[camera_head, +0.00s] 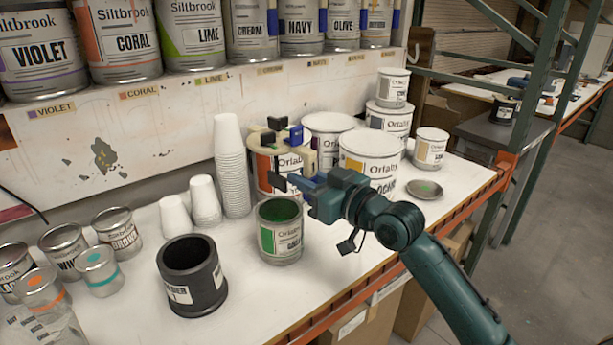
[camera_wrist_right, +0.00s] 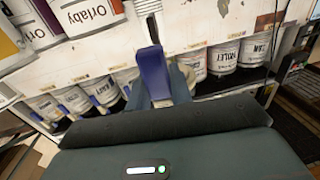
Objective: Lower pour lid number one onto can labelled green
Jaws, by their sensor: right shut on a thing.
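The can labelled green (camera_head: 281,243) stands open on the white bench, with green paint inside. My right gripper (camera_head: 300,183) is just above and behind its right rim. The gripper is shut on a blue part, which I take to be pour lid number one; in the right wrist view this blue part (camera_wrist_right: 154,75) stands up between the jaws. The lid's outline is hard to tell from the jaws, and it is apart from the green can's rim. Beige, black and blue pieces (camera_head: 277,137) show on or above the orange-marked can behind. My left gripper is not in view.
White cups (camera_head: 231,165) stack behind left. A dark container (camera_head: 192,277) stands left of the green can. Large white cans (camera_head: 370,160) crowd behind my right gripper. A round lid (camera_head: 425,189) lies at right. Bench is clear in front of the green can.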

